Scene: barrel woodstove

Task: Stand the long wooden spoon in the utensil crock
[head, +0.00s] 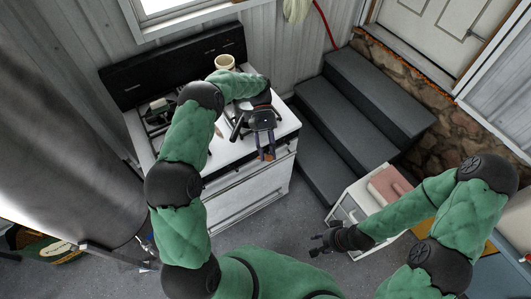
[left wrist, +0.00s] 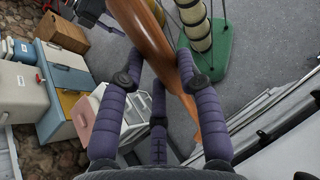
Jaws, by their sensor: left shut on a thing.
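The wooden spoon (left wrist: 188,78) is a long orange-brown piece between the fingers of my left gripper (left wrist: 163,82) in the left wrist view. In the head view my left gripper (head: 265,150) is shut on it above the front right of the white stove top, and only a small brown bit of the spoon shows there. A cream, open-topped pot (head: 225,62), which looks like the utensil crock, stands upright at the back of the stove, behind my left forearm and apart from the spoon. My right gripper (head: 318,245) is empty and open, low over the floor.
The white stove (head: 245,185) has dark grates and pans on its left and middle. Dark steps (head: 350,115) rise to its right. A white cabinet (head: 347,207) with a pink box (head: 390,187) stands beside my right arm. A big grey barrel (head: 60,130) fills the left.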

